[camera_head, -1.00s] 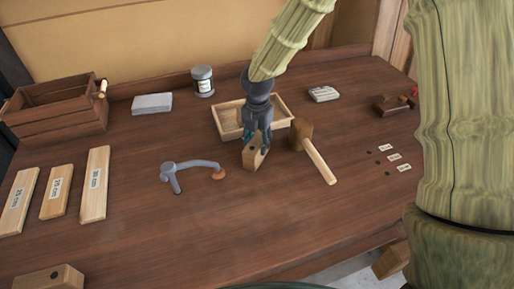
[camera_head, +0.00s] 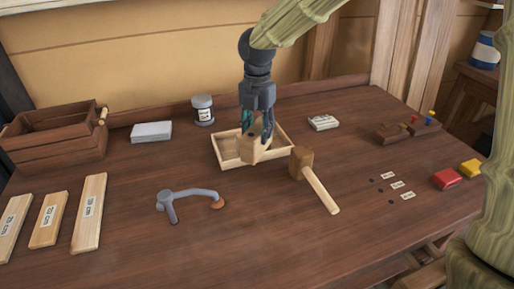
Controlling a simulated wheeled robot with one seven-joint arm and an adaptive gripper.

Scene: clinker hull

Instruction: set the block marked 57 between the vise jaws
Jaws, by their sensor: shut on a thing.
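No vise jaws can be made out in this view.
A mallet (camera_head: 302,164) lies just right of the block. A grey holdfast (camera_head: 187,194) lies to the left on the bench (camera_head: 250,225). Labelled boards (camera_head: 88,215) lie far left, near a crate (camera_head: 60,145). The front middle is clear.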

